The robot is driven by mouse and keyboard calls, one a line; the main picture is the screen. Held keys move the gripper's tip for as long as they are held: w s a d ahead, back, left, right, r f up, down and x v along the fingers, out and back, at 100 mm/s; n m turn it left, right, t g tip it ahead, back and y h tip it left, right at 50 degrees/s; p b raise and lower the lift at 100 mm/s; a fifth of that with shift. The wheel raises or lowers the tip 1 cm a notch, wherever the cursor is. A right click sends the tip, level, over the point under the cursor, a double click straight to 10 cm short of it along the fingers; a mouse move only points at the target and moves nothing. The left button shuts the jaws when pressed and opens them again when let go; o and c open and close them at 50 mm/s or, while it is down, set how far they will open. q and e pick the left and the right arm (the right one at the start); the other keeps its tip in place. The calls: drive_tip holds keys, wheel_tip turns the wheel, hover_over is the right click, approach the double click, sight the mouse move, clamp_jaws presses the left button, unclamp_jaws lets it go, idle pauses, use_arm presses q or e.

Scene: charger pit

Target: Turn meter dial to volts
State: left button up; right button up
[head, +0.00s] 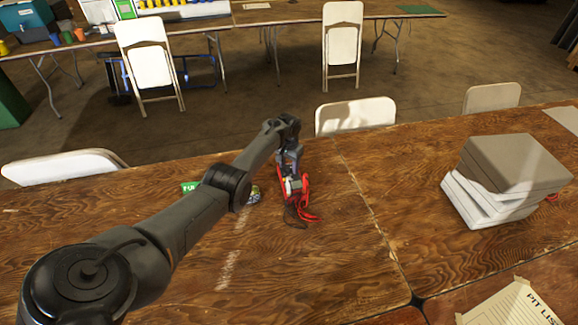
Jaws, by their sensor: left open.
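My left arm reaches across the wooden table from the lower left. My left gripper (289,182) points down at the table and is open. A small, partly hidden object with white, red and yellow bits (293,187) sits right at the fingers; it may be the meter. Its dial cannot be made out, and I cannot tell whether the fingers touch it. Red and dark leads (305,208) lie in a tangle on the table just in front of the gripper. My right gripper is not in view.
A green card (188,187) and a small patterned item (254,195) lie beside my forearm. A stack of grey and white boxes (510,175) stands at the right. A "PIT LIST" paper (515,305) lies front right. The table between the leads and boxes is clear.

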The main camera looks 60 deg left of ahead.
use_arm(q)
clamp_jaws()
drive_tip(key=shift+m, duration=0.3)
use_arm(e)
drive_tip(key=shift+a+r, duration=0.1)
use_arm(q)
drive_tip(key=shift+m, duration=1)
drive_tip(key=m, duration=0.2)
drive_tip(key=shift+m, duration=0.3)
drive_tip(key=m, duration=0.4)
drive_tip(key=shift+b, duration=0.4)
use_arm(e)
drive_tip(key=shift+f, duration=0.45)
use_arm(q)
drive_tip(key=shift+m+b, duration=0.3)
drive_tip(key=shift+m, duration=0.9)
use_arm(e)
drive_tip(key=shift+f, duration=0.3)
